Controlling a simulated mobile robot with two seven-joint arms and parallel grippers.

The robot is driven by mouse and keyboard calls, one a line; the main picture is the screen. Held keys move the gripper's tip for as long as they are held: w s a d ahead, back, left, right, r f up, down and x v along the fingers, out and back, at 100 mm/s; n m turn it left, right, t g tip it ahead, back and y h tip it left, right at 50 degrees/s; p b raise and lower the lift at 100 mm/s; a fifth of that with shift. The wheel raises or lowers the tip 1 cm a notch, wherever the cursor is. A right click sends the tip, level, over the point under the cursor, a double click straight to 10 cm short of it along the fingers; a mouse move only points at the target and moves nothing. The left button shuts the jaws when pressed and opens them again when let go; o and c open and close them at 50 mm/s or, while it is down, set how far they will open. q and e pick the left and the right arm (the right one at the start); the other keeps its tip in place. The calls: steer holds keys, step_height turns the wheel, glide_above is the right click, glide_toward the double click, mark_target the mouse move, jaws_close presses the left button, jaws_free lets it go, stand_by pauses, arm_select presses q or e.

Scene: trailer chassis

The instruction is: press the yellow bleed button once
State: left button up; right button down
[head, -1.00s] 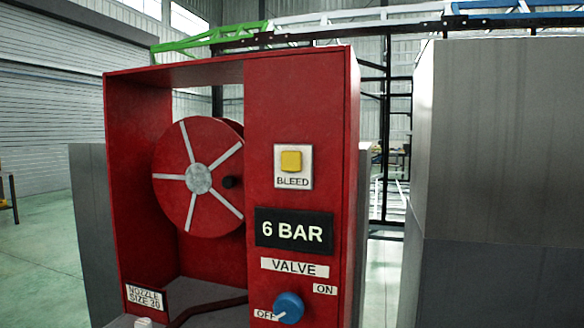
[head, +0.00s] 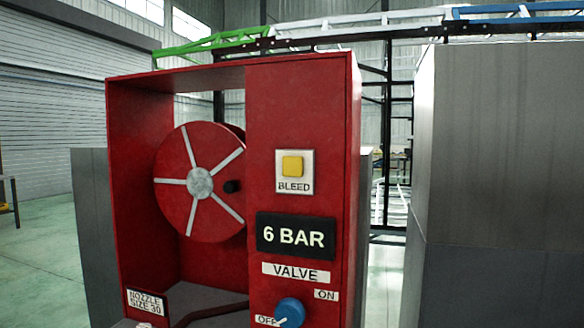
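The yellow bleed button (head: 292,166) sits on a white plate (head: 294,187) marked BLEED, high on the front panel of a red cabinet (head: 278,95). Below it a black display (head: 295,235) reads 6 BAR. A blue valve knob (head: 290,312) is lower down, between OFF and ON labels, with its white pointer toward OFF. Neither of my grippers is in the head view.
A red hose reel (head: 178,210) with white spokes and a black handle fills the cabinet's open left bay. A NOZZLE SIZE 30 label (head: 147,302) is below it. Grey blocks (head: 480,150) stand to the right, with a gap beside the cabinet.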

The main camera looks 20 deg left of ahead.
arm_select(q)
steer(key=c, duration=0.6)
steer(key=shift+a, duration=0.1)
stand_by(0.7)
